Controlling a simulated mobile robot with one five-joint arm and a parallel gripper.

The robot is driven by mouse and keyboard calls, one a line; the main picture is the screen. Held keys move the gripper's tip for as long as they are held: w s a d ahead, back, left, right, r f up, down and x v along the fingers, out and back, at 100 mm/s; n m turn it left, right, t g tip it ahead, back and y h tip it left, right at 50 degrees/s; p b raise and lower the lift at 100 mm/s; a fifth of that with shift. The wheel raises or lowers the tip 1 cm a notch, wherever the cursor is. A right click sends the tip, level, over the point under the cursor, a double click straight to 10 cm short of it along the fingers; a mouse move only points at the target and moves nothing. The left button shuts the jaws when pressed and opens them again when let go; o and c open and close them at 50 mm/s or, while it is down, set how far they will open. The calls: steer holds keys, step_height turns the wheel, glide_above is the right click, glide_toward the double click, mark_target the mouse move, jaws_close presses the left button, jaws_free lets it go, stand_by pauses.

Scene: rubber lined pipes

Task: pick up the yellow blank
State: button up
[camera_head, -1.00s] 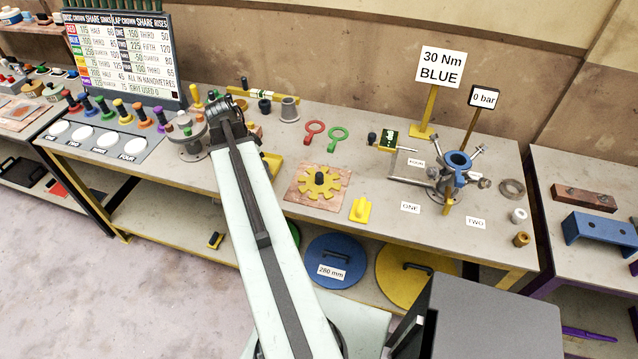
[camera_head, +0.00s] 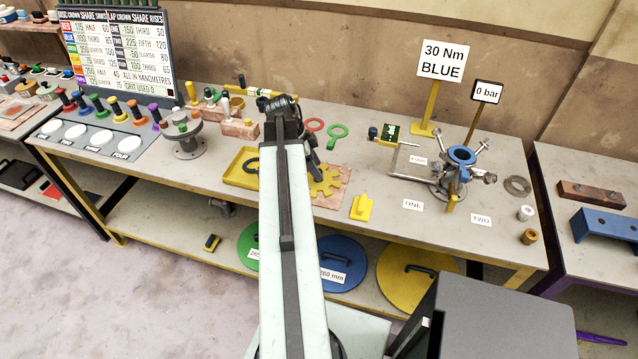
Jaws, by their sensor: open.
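A large round yellow disc (camera_head: 410,284) with a dark handle lies on the lower shelf, right of a blue disc (camera_head: 343,262) labelled 280 mm. It fits the name yellow blank; part of it is hidden by my body. A small yellow block (camera_head: 360,208) with an upright stub sits on the table top above it. My gripper (camera_head: 314,170) is small and dark in this view, over the table beside a yellow gear-shaped plate (camera_head: 324,181). It is open and holds nothing that I can see, and it is well apart from the yellow disc.
A green disc (camera_head: 247,248) lies left of the blue one, partly behind my arm. A yellow tray (camera_head: 240,168) and a flanged stand (camera_head: 187,140) are left of my arm. A blue-topped clamp fixture (camera_head: 460,160) stands at right. The table's front edge overhangs the shelf.

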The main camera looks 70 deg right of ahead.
steer(key=b+x, duration=0.1)
steer(key=x, duration=0.2)
steer(key=shift+b, duration=0.3)
steer(key=shift+r, duration=0.15)
jaws_close()
stand_by(0.8)
